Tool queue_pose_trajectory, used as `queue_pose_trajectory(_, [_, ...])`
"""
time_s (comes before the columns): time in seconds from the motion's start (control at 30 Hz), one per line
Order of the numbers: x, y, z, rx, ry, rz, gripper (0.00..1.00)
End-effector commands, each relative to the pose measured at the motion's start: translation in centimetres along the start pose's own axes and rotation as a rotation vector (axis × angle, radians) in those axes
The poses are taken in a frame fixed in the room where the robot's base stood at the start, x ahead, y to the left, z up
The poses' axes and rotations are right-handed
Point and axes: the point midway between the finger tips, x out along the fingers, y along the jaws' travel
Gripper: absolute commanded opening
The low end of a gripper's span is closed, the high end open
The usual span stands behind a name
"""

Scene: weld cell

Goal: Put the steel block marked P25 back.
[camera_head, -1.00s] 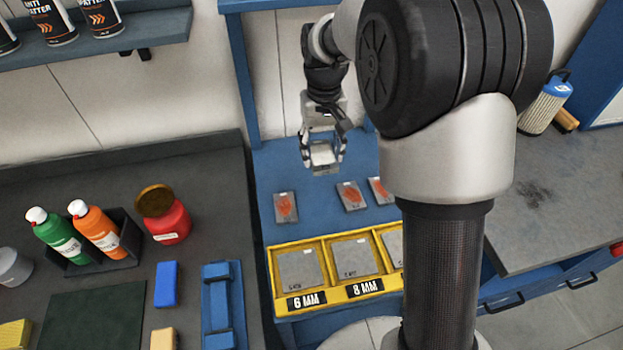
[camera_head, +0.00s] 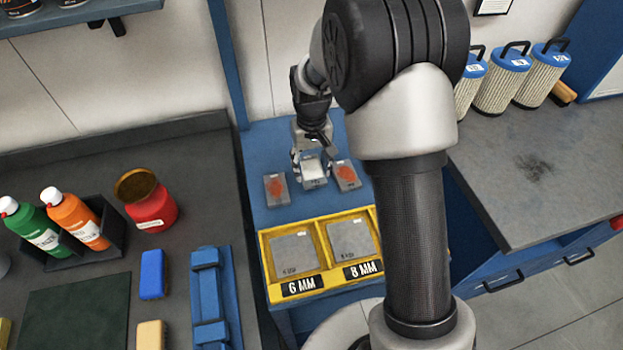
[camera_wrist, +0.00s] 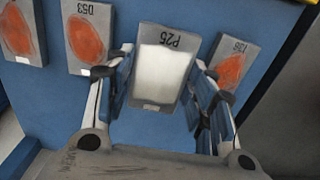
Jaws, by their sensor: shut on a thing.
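The steel block marked P25 (camera_wrist: 163,68) is grey with a bright white patch on its face. It sits between the fingers of my gripper (camera_wrist: 160,88) in the wrist view. In the head view my gripper (camera_head: 311,170) is shut on this block (camera_head: 314,182) at the blue table, between two red-smeared blocks. I cannot tell whether the block touches the table. In the wrist view the block marked D53 (camera_wrist: 88,38) is on its left and another red-smeared block (camera_wrist: 231,66) on its right. Both are apart from the held block.
A further red-smeared block (camera_wrist: 22,34) lies at the wrist view's left. A yellow tray (camera_head: 317,228) with grey plates, labelled 6 MM and 8 MM, stands in front on the blue table (camera_head: 258,150). My arm hides the tray's right part. A bench with bottles (camera_head: 73,218) is on the left.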

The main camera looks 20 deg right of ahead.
Motion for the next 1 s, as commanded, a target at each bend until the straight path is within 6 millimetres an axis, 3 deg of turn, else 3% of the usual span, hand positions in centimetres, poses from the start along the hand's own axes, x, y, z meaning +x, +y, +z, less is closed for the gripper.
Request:
queue_pose_trajectory(0.17, [0.9, 0.0, -0.1, 0.000, 0.002, 0.000, 0.00])
queue_pose_trajectory(0.4, [4.2, 0.0, -0.1, 0.000, 0.001, 0.000, 0.00])
queue_pose_trajectory(0.8, [4.7, 0.0, -0.1, 0.000, 0.002, 0.000, 0.00])
queue_pose_trajectory(0.83, [4.8, 0.0, 0.0, 0.000, 0.000, 0.000, 0.50])
queue_pose_trajectory(1.0, [4.7, 0.0, 0.0, 0.000, 0.000, 0.000, 0.62])
